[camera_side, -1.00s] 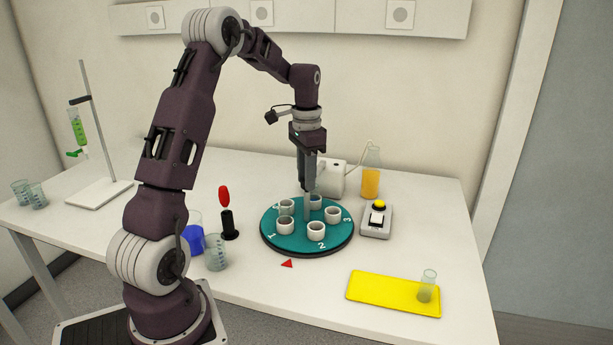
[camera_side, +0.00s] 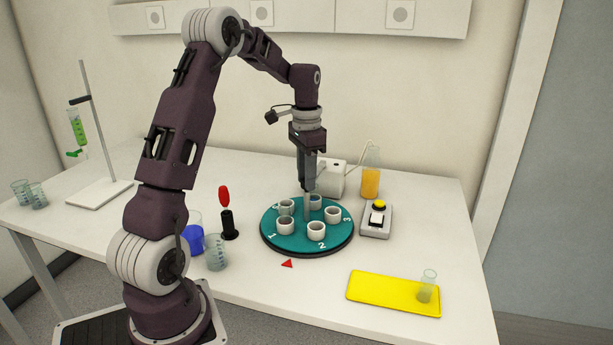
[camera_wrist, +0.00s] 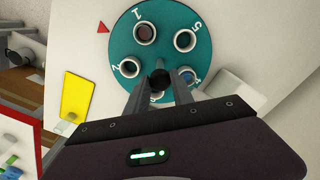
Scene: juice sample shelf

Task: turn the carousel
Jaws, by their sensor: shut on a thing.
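The teal round carousel (camera_side: 292,243) lies flat on the table with several white cup holders and white numbers around its rim. A red triangle (camera_side: 287,264) on the table points at the rim between numbers 1 and 2, and the wrist view shows the triangle (camera_wrist: 103,28) there too. My gripper (camera_side: 307,190) points straight down over the carousel's middle. Its fingers (camera_wrist: 160,82) are shut on the dark central post (camera_wrist: 160,78). One holder (camera_wrist: 144,33) by number 1 looks dark red inside; one near the right finger (camera_wrist: 188,76) looks blue. The fingers hide part of the far rim.
A grey button box (camera_side: 376,220) with a yellow button stands close right of the carousel. A yellow tray (camera_side: 385,294) holds a glass (camera_side: 428,286) at front right. A black stand with a red top (camera_side: 229,222) and beakers (camera_side: 215,252) stand left. An orange-filled bottle (camera_side: 371,175) stands behind.

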